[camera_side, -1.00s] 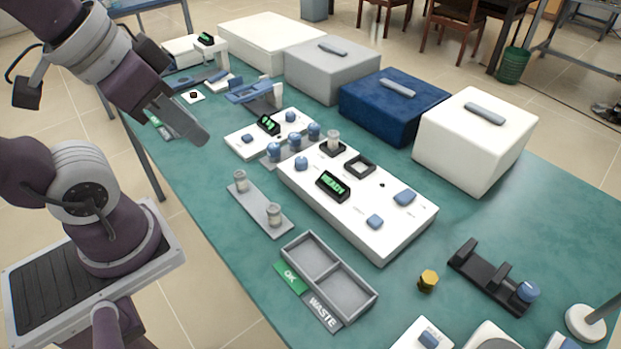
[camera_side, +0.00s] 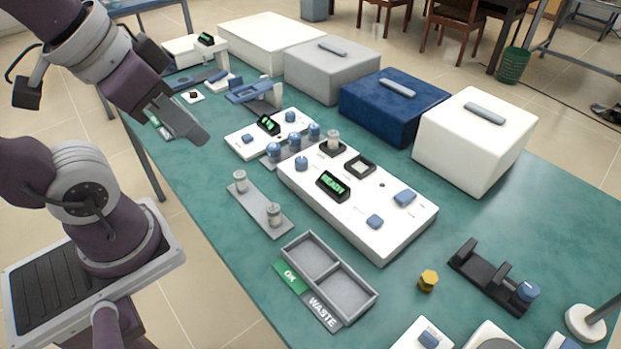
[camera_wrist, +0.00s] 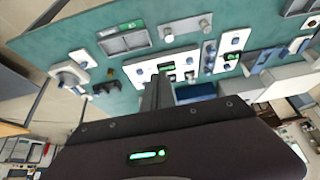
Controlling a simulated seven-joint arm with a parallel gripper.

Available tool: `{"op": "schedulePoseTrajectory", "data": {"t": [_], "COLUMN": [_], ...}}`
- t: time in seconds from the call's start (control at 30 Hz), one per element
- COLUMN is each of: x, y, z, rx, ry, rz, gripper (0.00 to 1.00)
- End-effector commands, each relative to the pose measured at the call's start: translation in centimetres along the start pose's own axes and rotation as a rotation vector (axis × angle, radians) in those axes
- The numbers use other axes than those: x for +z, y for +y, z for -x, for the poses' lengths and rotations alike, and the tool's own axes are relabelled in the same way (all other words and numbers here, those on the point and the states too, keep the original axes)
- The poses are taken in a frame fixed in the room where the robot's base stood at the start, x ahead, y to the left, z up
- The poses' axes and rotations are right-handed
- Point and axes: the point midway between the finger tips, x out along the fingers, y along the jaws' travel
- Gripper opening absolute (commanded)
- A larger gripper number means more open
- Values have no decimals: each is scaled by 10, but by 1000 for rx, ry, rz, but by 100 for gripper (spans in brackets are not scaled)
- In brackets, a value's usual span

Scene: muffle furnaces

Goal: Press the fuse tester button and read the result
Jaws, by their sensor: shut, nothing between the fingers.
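A long white console (camera_side: 345,215), apparently the fuse tester, lies on the table in the side view. Its display (camera_side: 333,186) reads READY in green. It carries two blue buttons, one (camera_side: 405,198) toward the back and one (camera_side: 375,221) toward the front, and a blue knob (camera_side: 301,163). The button labels are too small to read. A grey cylindrical fuse (camera_side: 333,139) stands upright in a black socket at its far end; a square black-framed recess (camera_side: 360,166) is empty. My gripper (camera_side: 203,139) is shut and empty, above the table's left edge, apart from the console.
A grey two-part tray (camera_side: 325,278) marked OK and WASTE lies in front. A grey rack (camera_side: 259,208) holds two cylinders. A smaller white unit (camera_side: 245,140) stands left of the console. Large boxes, including a blue one (camera_side: 390,110), line the back.

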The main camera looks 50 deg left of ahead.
Motion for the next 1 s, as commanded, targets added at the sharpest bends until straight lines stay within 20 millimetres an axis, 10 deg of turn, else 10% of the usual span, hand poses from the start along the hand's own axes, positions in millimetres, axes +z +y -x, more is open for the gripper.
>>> {"op": "schedulePoseTrajectory", "data": {"t": [0.27, 0.63, 1.0], "x": [-37, -157, -163], "y": [-5, 28, 109], "z": [-21, -150, -262], "rx": [-14, -20, 105], "ry": [28, 204, 374], "rz": [-98, -627, -1072], "gripper": [0, 0, 0]}}
